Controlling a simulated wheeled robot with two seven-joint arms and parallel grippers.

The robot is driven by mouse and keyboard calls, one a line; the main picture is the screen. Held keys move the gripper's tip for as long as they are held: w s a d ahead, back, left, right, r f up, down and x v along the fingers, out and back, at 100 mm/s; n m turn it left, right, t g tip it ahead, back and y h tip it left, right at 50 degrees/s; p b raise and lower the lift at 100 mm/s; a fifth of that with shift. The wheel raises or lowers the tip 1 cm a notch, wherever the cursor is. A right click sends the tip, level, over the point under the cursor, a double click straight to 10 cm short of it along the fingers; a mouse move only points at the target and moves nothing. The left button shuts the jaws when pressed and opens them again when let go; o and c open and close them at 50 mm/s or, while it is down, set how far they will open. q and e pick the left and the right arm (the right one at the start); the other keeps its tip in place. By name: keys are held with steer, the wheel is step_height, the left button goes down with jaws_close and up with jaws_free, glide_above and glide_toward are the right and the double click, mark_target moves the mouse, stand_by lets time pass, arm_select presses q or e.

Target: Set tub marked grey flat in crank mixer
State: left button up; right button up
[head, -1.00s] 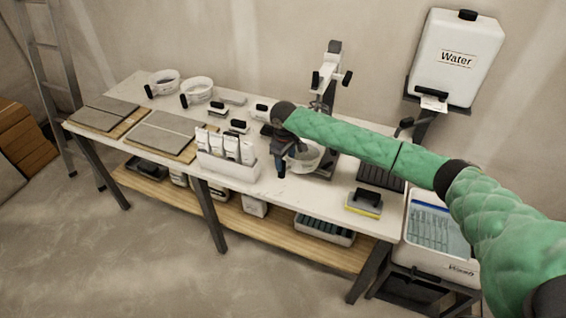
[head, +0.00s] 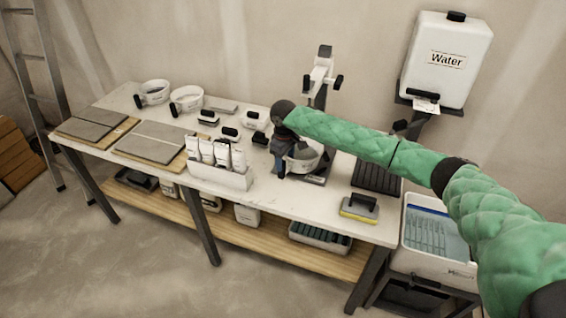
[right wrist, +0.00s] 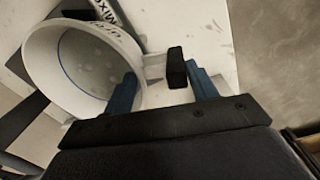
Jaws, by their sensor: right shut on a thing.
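The white tub (head: 306,158) stands at the foot of the crank mixer (head: 322,78), partly hidden by my right arm. In the right wrist view the tub (right wrist: 38,62) shows its open mouth and an empty-looking inside. Lettering on its side is too blurred to read surely. My right gripper (head: 281,160) is at the tub's left side. In the right wrist view my right gripper (right wrist: 162,88) has its blue fingers around the tub's black-ended handle (right wrist: 176,68). Whether the tub sits flat on the mixer's base (head: 316,180) cannot be told. My left gripper is out of view.
Two other white tubs (head: 187,99) stand at the back left, near grey tiles (head: 150,140). A white bin of bags (head: 220,178) is left of my gripper. A yellow-edged sponge float (head: 359,208) and a dark ribbed tray (head: 378,178) lie at the right. A water tank (head: 447,60) hangs behind.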

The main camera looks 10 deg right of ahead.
steer(key=shift+w+d+b, duration=0.3)
steer(key=shift+w+d, duration=0.15)
steer(key=shift+d, duration=0.1)
arm_select(q)
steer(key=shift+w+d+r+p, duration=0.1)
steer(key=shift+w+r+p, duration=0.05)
steer(key=shift+p, duration=0.2)
arm_select(e)
steer(key=shift+w+d+f, duration=0.25)
steer(key=shift+w+d, duration=0.2)
steer(key=shift+d, duration=0.05)
steer(key=shift+w+d+f, duration=0.25)
steer(key=shift+w+d, duration=0.2)
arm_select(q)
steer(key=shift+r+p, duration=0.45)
arm_select(e)
steer(key=shift+w+d, duration=0.1)
steer(key=shift+d, duration=0.05)
steer(key=shift+f, duration=0.75)
stand_by(0.6)
steer(key=o, duration=1.6)
steer(key=shift+o, duration=0.2)
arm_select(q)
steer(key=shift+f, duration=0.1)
arm_select(e)
steer(key=shift+f, duration=0.1)
